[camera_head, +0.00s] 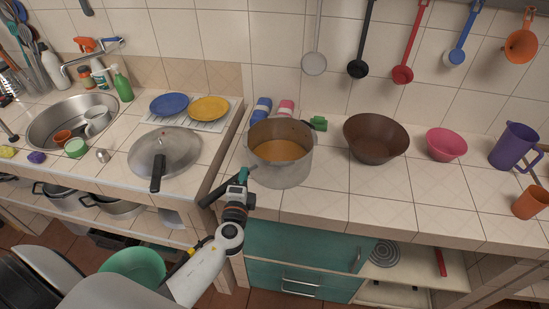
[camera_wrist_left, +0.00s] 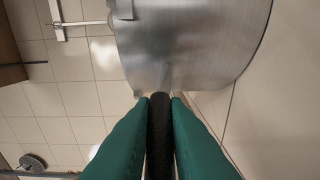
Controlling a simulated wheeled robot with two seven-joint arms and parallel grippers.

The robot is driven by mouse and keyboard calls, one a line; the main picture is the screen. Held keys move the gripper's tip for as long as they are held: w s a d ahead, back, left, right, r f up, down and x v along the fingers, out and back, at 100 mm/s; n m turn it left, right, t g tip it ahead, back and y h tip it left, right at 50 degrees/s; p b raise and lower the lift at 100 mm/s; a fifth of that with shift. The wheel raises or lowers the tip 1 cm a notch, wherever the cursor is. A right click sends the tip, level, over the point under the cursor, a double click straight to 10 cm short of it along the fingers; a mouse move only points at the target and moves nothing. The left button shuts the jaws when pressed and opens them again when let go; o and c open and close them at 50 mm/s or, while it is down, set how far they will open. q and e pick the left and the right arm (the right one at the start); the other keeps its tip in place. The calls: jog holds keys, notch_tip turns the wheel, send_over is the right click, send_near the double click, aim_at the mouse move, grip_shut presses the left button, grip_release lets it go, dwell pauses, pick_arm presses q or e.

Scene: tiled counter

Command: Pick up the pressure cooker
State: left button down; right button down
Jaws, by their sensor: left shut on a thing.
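The pressure cooker pot (camera_head: 283,169) is a large silver metal pot with no lid on it and brown-orange contents inside. It stands upright at the left end of the right-hand counter. Its black handle (camera_head: 217,188) points toward the lower left. My left gripper (camera_head: 243,175) is at this handle, beside the pot's near left wall. In the left wrist view the green fingers (camera_wrist_left: 158,100) are shut on the black handle (camera_wrist_left: 159,130), with the pot's wall (camera_wrist_left: 195,40) just beyond. A silver lid with a black handle (camera_head: 165,152) lies on the left counter. My right gripper is not in view.
A brown bowl (camera_head: 376,139), a pink bowl (camera_head: 446,145), a purple pitcher (camera_head: 513,147) and an orange cup (camera_head: 531,202) stand right of the pot. Blue and pink items (camera_head: 262,109) and a green object (camera_head: 318,123) are behind it. Counter front centre is clear.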

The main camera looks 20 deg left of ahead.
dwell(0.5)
pick_arm(q)
jog(key=shift+w+r, duration=0.1)
jog(key=shift+r, duration=0.2)
jog(key=shift+w, duration=0.1)
notch_tip(320, 180, up, 10)
jog(key=p, duration=0.2)
jog(key=shift+p, duration=0.3)
